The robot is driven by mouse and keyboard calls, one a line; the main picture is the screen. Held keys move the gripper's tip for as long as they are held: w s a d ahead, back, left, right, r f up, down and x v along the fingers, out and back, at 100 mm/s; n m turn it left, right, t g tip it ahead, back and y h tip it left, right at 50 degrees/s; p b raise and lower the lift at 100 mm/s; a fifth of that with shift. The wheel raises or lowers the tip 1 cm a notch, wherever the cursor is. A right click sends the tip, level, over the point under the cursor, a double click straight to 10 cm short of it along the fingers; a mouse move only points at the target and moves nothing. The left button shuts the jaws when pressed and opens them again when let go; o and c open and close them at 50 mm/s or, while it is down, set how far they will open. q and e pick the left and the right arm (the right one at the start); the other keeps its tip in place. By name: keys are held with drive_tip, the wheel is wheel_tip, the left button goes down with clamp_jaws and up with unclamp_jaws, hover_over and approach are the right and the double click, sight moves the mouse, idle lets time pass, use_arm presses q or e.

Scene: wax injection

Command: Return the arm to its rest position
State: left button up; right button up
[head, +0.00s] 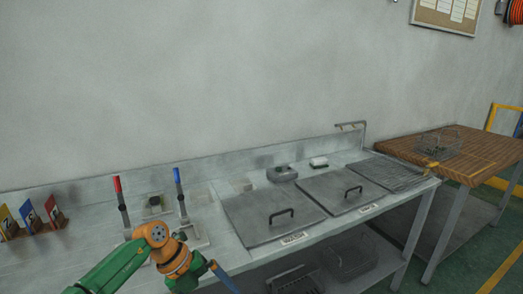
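My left arm (165,248) comes in from the bottom left, with a green link, orange joints and a blue part that runs down out of the picture. It is bent in front of the steel bench (225,245), and the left gripper's fingers do not show. My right arm and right gripper are not in view.
A red-handled lever (122,205) and a blue-handled lever (181,200) stand on the bench, close behind my arm. Lidded wells (270,215) with handles lie to the right. Numbered cards (28,216) stand far left. A wooden table (470,157) holds a wire basket (438,145).

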use_arm(q)
drive_tip(key=d+f+n+t+h, duration=0.5)
drive_tip(key=d+f+n+h, duration=0.15)
drive_tip(key=d, duration=0.25)
drive_tip(key=s+a+f+n+t+y, duration=0.25)
drive_tip(key=a+f+n+y, duration=0.2)
drive_tip(key=f+n, duration=0.3)
drive_tip(key=s+a+f+n+t+y, duration=0.25)
drive_tip(key=a+f+n, duration=0.25)
drive_tip(key=f+n, duration=0.3)
drive_tip(key=s+a+f+n+g+y, duration=0.2)
drive_tip(key=s+a+f, duration=0.1)
drive_tip(key=s+f, duration=0.4)
drive_tip(key=s+a+f+n+g+y, duration=0.25)
drive_tip(key=s+f, duration=0.35)
drive_tip(key=s, duration=0.3)
drive_tip(key=s+a+f+n+g, duration=0.1)
drive_tip(key=s+g, duration=0.1)
drive_tip(key=s, duration=0.6)
drive_tip(key=s+a+f+n+g+y, duration=0.1)
drive_tip(key=s+f+n+g, duration=0.1)
drive_tip(key=s, duration=0.7)
drive_tip(key=shift+a+f, duration=0.15)
drive_tip(key=shift+f, duration=0.05)
